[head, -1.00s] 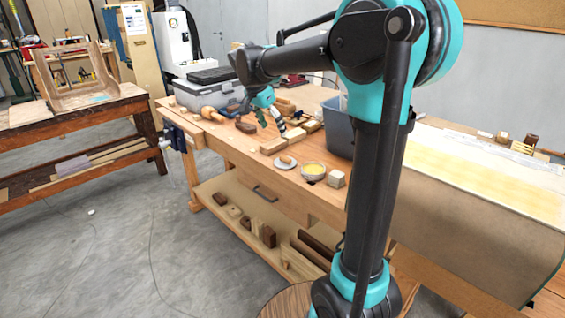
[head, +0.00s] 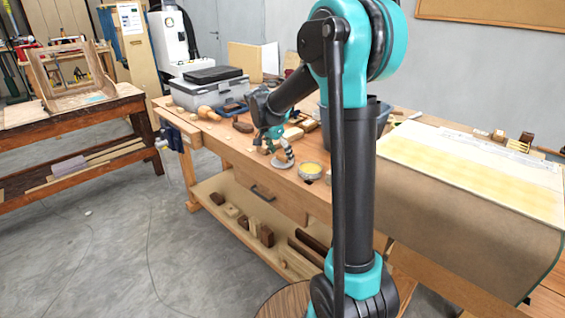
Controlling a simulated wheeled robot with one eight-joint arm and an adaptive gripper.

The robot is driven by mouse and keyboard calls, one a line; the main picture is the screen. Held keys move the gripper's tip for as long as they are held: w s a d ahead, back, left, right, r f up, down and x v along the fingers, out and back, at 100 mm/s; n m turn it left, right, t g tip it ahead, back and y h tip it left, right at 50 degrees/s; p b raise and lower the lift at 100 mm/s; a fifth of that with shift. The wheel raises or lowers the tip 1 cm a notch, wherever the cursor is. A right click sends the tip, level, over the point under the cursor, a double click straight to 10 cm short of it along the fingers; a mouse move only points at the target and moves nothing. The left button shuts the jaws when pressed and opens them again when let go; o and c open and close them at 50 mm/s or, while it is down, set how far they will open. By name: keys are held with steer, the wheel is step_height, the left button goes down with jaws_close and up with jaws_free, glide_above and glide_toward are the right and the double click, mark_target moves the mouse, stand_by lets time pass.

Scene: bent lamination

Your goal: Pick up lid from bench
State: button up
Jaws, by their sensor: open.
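The lid (head: 283,165) is a small pale round disc lying on the wooden bench (head: 236,150) near its front edge. In the earlier frame it shows a wooden knob; now my gripper covers much of it. My gripper (head: 277,153) is open, pointing down right at the lid, with its fingers around or just above the knob. I cannot tell whether they touch it. A round pot with yellow contents (head: 311,170) stands just right of the lid.
Wooden blocks (head: 293,134) lie behind my gripper. A mallet (head: 208,113) and a grey case (head: 207,92) are farther left. A blue-grey bin (head: 383,117) stands behind my arm, partly hidden. The bench front left of the lid is fairly clear.

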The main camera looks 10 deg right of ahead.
steer(key=shift+w+d+f, duration=0.1)
steer(key=shift+d+f, duration=0.05)
steer(key=shift+f, duration=0.2)
steer(key=c, duration=1)
steer(key=shift+r, duration=0.15)
steer(key=shift+c, duration=0.2)
